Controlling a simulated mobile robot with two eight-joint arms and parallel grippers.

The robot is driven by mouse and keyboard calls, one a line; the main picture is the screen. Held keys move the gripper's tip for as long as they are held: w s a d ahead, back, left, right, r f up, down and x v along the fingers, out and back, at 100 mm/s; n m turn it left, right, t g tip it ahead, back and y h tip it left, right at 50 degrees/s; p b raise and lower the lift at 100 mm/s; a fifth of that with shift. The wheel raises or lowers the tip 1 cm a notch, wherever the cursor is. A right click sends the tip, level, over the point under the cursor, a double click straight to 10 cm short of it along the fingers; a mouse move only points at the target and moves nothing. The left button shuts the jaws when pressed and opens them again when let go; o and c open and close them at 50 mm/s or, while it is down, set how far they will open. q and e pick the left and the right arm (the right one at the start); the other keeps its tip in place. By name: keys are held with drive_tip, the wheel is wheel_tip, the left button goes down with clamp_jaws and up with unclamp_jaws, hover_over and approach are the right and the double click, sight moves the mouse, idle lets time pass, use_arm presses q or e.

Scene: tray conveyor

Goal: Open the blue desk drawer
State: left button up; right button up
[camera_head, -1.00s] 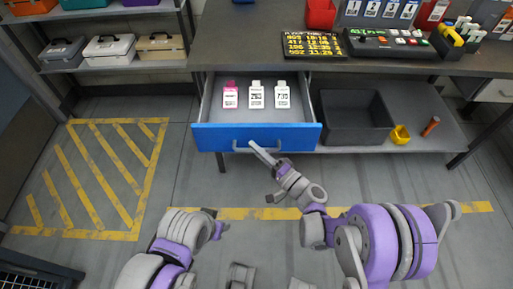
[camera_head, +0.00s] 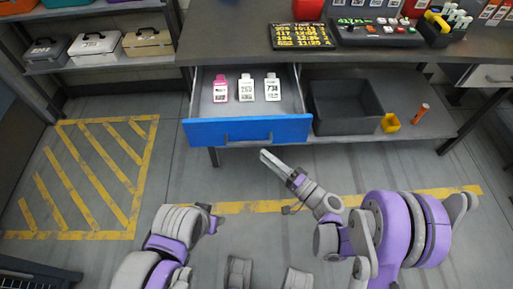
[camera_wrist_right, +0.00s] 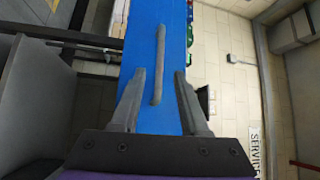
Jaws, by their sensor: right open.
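The blue desk drawer (camera_head: 248,131) stands pulled out from under the desk, its inside showing. Its grey bar handle (camera_head: 248,137) is on the blue front. My right gripper (camera_head: 265,157) is in front of the drawer, below and right of the handle, apart from it. In the right wrist view, its two fingers (camera_wrist_right: 159,74) are spread with nothing between them; the handle (camera_wrist_right: 158,62) lies ahead against the blue front. My left gripper (camera_head: 212,215) is at the lower left, away from the drawer; its jaws are not clear.
Inside the drawer lie a pink tag (camera_head: 220,92) and two white tags (camera_head: 246,91). Floor before the drawer is clear.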

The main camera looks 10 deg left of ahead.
drive_tip(key=v, duration=0.2)
drive_tip(key=shift+s+d, duration=0.15)
drive_tip(key=shift+d, duration=0.1)
idle(0.4)
drive_tip(key=s+d+n+g+h, duration=0.4)
drive_tip(key=s+d+g+h, duration=0.1)
drive_tip(key=s+d+h, duration=1.4)
use_arm(q)
wheel_tip(320, 180, up, 22)
drive_tip(key=w+t+p, duration=0.1)
drive_tip(key=p, duration=1.8)
drive_tip(key=shift+w+r, duration=0.15)
drive_tip(key=shift+w, duration=0.25)
use_arm(e)
wheel_tip(320, 180, up, 22)
drive_tip(key=w+d+t+y, duration=0.1)
drive_tip(key=d, duration=0.2)
drive_tip(key=shift+r+y, duration=0.25)
drive_tip(key=shift+y, duration=0.05)
